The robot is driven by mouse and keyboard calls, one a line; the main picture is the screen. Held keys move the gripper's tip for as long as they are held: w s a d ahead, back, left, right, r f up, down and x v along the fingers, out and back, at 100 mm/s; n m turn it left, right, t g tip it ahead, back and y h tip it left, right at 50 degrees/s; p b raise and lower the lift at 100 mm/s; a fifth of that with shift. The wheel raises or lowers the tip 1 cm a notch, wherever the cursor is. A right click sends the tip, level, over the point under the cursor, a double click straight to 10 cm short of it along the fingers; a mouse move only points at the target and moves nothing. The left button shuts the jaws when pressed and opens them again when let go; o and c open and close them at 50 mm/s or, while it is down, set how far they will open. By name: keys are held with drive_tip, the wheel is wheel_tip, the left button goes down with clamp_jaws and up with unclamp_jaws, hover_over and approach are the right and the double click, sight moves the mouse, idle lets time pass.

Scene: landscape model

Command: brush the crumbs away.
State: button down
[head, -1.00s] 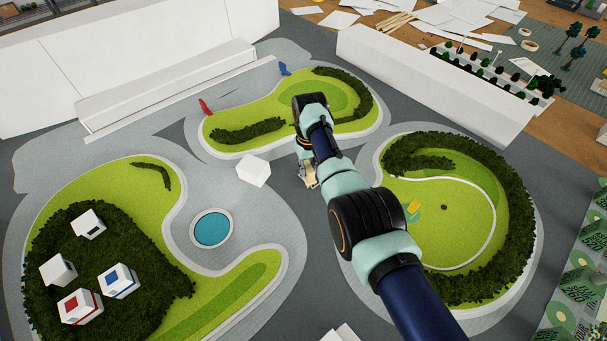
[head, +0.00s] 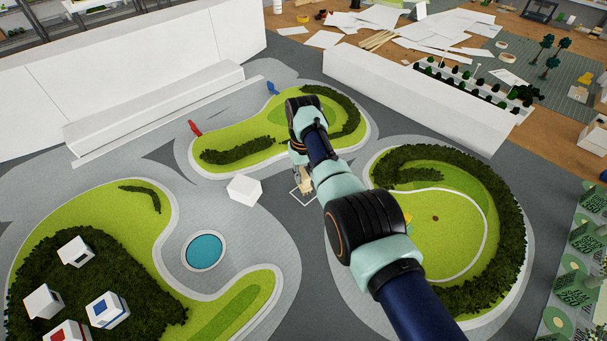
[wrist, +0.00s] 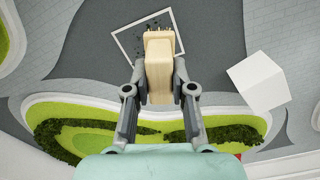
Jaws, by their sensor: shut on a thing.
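My gripper (wrist: 160,88) is shut on a pale wooden brush (wrist: 159,60), with one finger on each side of it. In the wrist view the brush overlaps a white square outline (wrist: 119,38) on the dark grey ground. I cannot tell whether the brush touches the ground. In the head view my gripper (head: 302,178) is partly hidden by my arm, just above the white outline (head: 297,197).
A white block (head: 244,189) stands left of the outline, also at right in the wrist view (wrist: 259,82). Green hedged islands (head: 440,215) flank the grey path. A round blue pond (head: 204,251) is at lower left. A long white wall (head: 420,95) is behind.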

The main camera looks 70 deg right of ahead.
drive_tip(key=shift+r+p, duration=0.85)
drive_tip(key=shift+r, duration=0.5)
wheel_tip(320, 180, up, 3)
drive_tip(key=p, duration=0.3)
drive_tip(key=shift+r, duration=0.1)
